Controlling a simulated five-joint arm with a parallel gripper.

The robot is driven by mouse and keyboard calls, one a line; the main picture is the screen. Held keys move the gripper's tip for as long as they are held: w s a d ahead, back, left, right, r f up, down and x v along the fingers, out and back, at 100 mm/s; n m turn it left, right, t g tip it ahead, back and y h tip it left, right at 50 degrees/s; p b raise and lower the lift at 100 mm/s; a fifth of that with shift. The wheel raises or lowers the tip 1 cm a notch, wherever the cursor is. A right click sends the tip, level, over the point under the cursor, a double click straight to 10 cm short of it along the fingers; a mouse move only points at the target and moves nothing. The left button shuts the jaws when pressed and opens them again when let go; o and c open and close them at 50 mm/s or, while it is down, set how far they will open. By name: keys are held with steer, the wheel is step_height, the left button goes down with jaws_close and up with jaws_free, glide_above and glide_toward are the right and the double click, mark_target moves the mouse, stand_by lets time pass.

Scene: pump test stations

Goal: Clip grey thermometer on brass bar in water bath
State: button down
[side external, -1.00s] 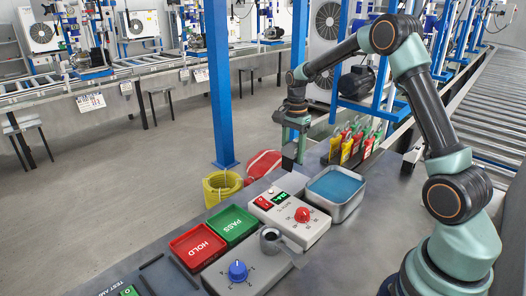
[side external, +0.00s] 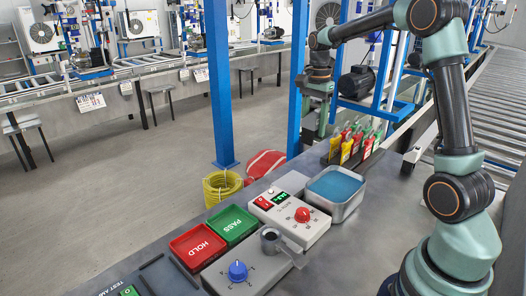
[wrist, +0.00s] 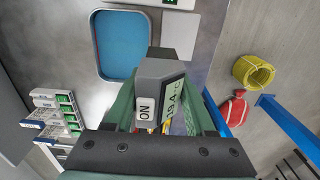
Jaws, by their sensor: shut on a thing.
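My gripper (wrist: 160,100) is shut on the grey thermometer (wrist: 158,70), which has an "ON" label and a display reading about 19.4 °C. In the side view my gripper (side external: 321,122) is raised beyond the bath, and the thermometer cannot be made out there. The water bath (side external: 360,207) is a metal tray of blue water on the bench. I cannot make out the brass bar in either view.
A box with a red knob (side external: 302,215) stands beside the bath. A rack of coloured tags (side external: 352,143) is behind it. Green PASS (side external: 232,224) and red HOLD (side external: 198,245) trays lie nearer. Blue posts (side external: 217,80) and a yellow coil (side external: 222,186) are off the bench's left.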

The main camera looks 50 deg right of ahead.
glide_above(336, 188)
step_height(336, 188, down, 7)
steer(key=shift+f, duration=5.25)
steer(key=shift+c, duration=0.9)
jaws_free()
step_height(336, 188, up, 14)
steer(key=s+a+r+n+t, duration=0.1)
steer(key=a+r+n, duration=0.3)
steer(key=a+n, duration=0.5)
steer(key=s+a+r+n+t, duration=0.2)
steer(key=a+r+n+t, duration=0.1)
steer(key=a+n, duration=0.6)
steer(key=shift+s+a+r+t, duration=0.15)
steer(key=shift+a+r+t, duration=0.2)
steer(key=shift+a+t, duration=0.5)
